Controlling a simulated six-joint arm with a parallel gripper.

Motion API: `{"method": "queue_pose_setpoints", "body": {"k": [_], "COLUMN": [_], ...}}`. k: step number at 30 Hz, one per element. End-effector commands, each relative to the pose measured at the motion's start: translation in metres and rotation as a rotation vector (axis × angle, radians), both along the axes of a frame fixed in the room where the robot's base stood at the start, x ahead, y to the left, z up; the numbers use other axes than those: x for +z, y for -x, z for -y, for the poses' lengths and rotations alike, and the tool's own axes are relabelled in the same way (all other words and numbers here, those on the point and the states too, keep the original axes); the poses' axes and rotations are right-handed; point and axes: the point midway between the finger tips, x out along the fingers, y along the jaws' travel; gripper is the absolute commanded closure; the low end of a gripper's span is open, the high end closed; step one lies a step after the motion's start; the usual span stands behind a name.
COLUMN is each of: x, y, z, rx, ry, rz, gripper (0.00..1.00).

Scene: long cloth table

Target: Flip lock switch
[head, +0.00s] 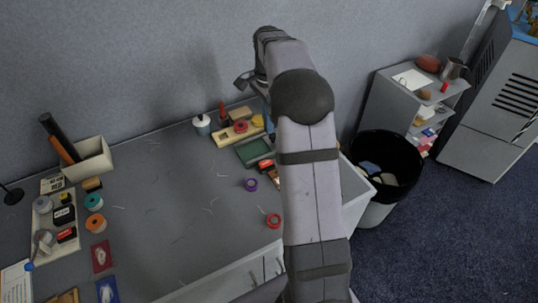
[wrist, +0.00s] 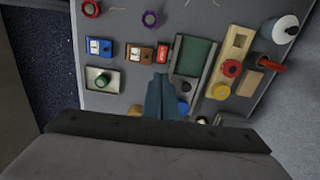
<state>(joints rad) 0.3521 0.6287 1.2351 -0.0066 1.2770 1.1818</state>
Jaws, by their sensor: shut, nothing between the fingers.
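My gripper (wrist: 160,80) is shut and empty, its blue fingers pointing into the middle of the wrist view. Left of the fingertips are a blue box (wrist: 98,47) and a brown box (wrist: 139,53), each with a pale plate bearing small dark marks. A small red block (wrist: 162,54) lies just beyond the fingertips. I cannot tell from the labels which one is the lock switch. The fingers look apart from these boxes. In the head view my arm hides most of this area.
A white tray with a green knob (wrist: 102,80) lies at left. A green-floored tray (wrist: 193,56) and a wooden board (wrist: 232,48) with a red disc lie to the right. A black bin (head: 388,150) stands beside the table (head: 170,215). The table's middle has clear room among scattered threads.

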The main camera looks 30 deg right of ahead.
Motion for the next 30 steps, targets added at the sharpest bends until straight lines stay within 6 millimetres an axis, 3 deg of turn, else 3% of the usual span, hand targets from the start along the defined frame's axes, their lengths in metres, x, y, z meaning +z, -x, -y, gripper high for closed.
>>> {"method": "queue_pose_setpoints", "body": {"k": [19,23,30], "x": [-0.005,-0.016,-0.053], "y": [0.000,0.000,0.001], "z": [0.000,0.000,0.000], "rx": [-0.039,-0.039,-0.039], "ry": [0.000,-0.001,-0.002], "rz": [-0.001,-0.001,-0.004], "gripper": [1.00,1.00,1.00]}}
